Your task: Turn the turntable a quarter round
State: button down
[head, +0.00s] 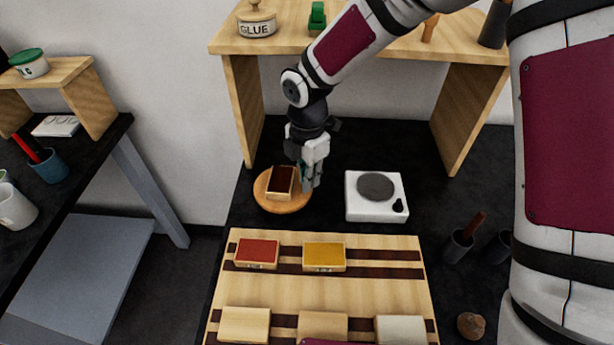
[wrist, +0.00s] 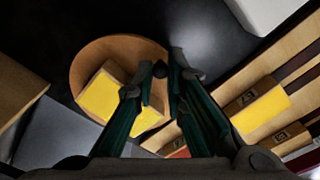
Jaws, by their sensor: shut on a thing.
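The turntable (head: 268,204) is a round wooden disc on the dark bench, left of the white scale-like box. It also shows in the wrist view (wrist: 88,62). A wooden block (head: 281,180) sits on it; its top looks dark brown in the head view but yellow in the wrist view (wrist: 98,97). My gripper (head: 309,184) is down at the disc's right edge, beside the block. In the wrist view its fingertips (wrist: 171,76) straddle the disc's edge, with the block just left of them. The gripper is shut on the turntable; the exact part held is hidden.
A white box with a grey round plate (head: 376,187) stands close to the right. In front lies a striped wooden board (head: 290,285) with red-topped (head: 257,253) and yellow-topped (head: 324,256) blocks and several others. A wooden shelf (head: 240,110) stands over the back.

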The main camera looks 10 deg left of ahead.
jog(key=shift+d+f, duration=0.1)
jog(key=shift+d, duration=0.05)
jog(key=c, duration=1.6)
grip_release()
notch_tip(320, 180, up, 12)
